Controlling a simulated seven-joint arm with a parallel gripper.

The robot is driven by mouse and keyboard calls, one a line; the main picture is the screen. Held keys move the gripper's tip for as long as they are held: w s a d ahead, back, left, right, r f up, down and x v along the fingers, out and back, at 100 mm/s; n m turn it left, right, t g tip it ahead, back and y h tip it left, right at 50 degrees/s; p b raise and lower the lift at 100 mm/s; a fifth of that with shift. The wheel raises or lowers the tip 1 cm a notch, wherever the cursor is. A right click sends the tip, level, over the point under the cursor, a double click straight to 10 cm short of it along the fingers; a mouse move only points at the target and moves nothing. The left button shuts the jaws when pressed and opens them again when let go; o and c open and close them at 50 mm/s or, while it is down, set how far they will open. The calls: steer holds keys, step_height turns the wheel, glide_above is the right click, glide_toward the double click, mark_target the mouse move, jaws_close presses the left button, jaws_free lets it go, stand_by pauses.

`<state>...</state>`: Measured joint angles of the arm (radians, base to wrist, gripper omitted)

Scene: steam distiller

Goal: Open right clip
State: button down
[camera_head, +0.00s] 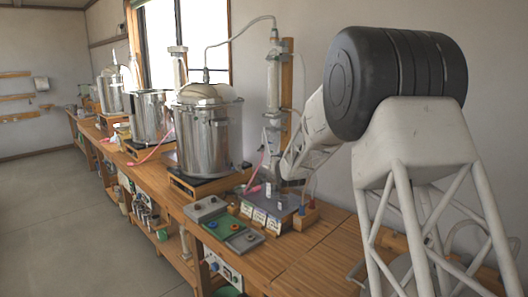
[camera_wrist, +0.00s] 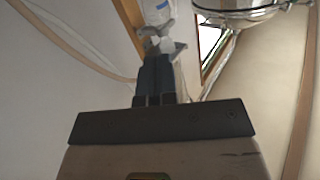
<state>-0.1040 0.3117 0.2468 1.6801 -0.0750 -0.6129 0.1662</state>
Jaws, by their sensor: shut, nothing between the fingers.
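The nearest steel pot (camera_head: 208,135) stands on a wooden stand on the bench, with a domed lid (camera_head: 201,93) and a tube rising from it. A rounded steel part (camera_wrist: 245,14) shows at the top right of the wrist view. The right clip is too small to make out in either view. My gripper (camera_wrist: 157,60) is shut and empty, its dark fingers side by side in the wrist view. The fingertips appear just below the clear glass piece (camera_wrist: 157,10) in the picture; I cannot tell whether they touch. In the head view my arm reaches to the pot's right.
A glass column (camera_head: 273,75) on a wooden post stands right of the pot. Below are a grey box with labels (camera_head: 262,214) and a green tray (camera_head: 224,227). More pots (camera_head: 150,115) stand farther along the bench. The bench front at right (camera_head: 315,262) is clear.

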mark_target(263, 147)
steer(key=w+a+f+t+y, duration=0.1)
steer(key=w+a+f+t, duration=0.1)
steer(key=w+f, duration=0.4)
steer(key=shift+w+a+t, duration=0.3)
steer(key=shift+w+a, duration=0.55)
steer(key=shift+w, duration=0.25)
steer(key=shift+w, duration=0.2)
steer(key=shift+a+x, duration=0.1)
steer(key=shift+x, duration=3.3)
steer(key=shift+a+x, duration=0.15)
steer(key=shift+x, duration=3.2)
steer(key=shift+r, duration=0.1)
steer(key=shift+r+n, duration=0.1)
steer(key=shift+n, duration=0.2)
steer(key=r+g, duration=0.1)
steer(key=w+a+r+n+g, duration=0.1)
steer(key=shift+n+g, duration=0.3)
steer(key=shift+s+d, duration=0.1)
steer(key=shift+s, duration=0.1)
